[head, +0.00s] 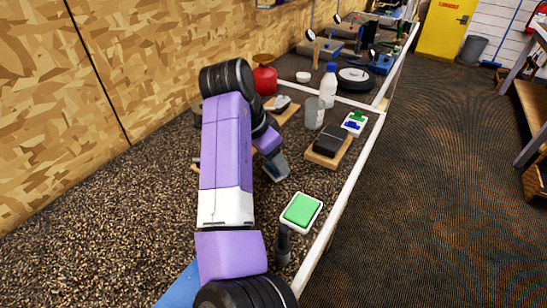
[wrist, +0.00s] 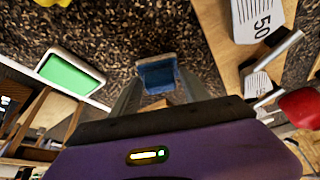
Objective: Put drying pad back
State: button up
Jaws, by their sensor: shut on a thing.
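My gripper (head: 270,157) hangs over the speckled dark bench top, left of the wooden block with a black pad. In the wrist view its fingers (wrist: 156,92) are shut on a small blue-grey block, which I take to be the drying pad (wrist: 158,76). The held pad (head: 277,168) also shows in the head view as a grey-blue shape at the gripper's end. I cannot tell whether it touches the bench. A green pad in a white tray (head: 301,211) lies nearer, by the bench's front edge; it also shows in the wrist view (wrist: 70,73).
The black pad (head: 330,140) on its wooden block (head: 342,151) stands right of my gripper. A grey cup (head: 314,114), white bottle (head: 328,88) and red container (head: 265,79) stand farther back. A white edge strip (head: 345,190) borders the bench. Bare bench lies left.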

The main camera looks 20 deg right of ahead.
jog(key=o, duration=1.4)
jog(key=shift+c, duration=0.2)
jog(key=v, duration=1.2)
